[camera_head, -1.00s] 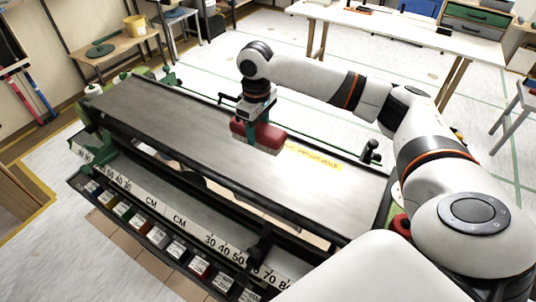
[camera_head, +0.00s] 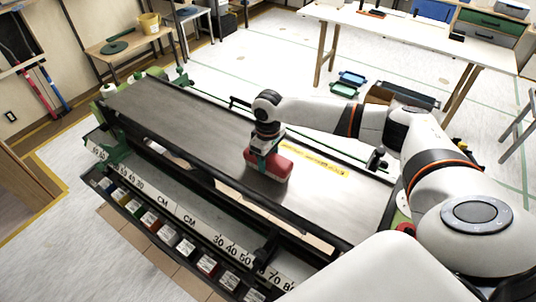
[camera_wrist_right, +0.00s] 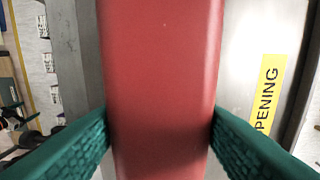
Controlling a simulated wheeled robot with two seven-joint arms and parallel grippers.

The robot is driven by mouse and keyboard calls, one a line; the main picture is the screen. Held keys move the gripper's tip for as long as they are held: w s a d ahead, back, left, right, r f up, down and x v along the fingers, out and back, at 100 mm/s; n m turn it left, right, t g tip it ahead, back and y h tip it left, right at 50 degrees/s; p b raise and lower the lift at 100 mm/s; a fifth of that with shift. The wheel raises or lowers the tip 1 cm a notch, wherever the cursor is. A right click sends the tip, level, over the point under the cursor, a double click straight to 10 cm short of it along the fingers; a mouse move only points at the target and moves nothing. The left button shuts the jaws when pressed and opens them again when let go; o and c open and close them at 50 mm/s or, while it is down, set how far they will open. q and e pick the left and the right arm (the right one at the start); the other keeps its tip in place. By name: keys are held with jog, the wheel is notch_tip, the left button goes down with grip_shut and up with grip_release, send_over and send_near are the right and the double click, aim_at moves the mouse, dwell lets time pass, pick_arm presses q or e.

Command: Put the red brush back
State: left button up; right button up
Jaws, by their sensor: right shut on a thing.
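The red brush (camera_head: 271,166) is low over the grey top of the long pasting machine (camera_head: 190,125), right of its middle; I cannot tell if its pale lower edge touches the surface. My right gripper (camera_head: 264,152) is shut on the brush from above. In the right wrist view the red brush (camera_wrist_right: 162,80) fills the middle, and the green fingers of my right gripper (camera_wrist_right: 160,135) press on both its sides. My left gripper is not in view.
A yellow label (camera_head: 313,158) lies along the machine's far edge. A row of small coloured boxes (camera_head: 168,233) and a CM scale run along its near side. A white table (camera_head: 410,32) stands behind. The machine's top left of the brush is clear.

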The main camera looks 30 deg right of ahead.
jog(key=shift+f, duration=0.2)
jog(key=shift+f, duration=0.1)
jog(key=shift+f, duration=0.15)
jog(key=o, duration=1)
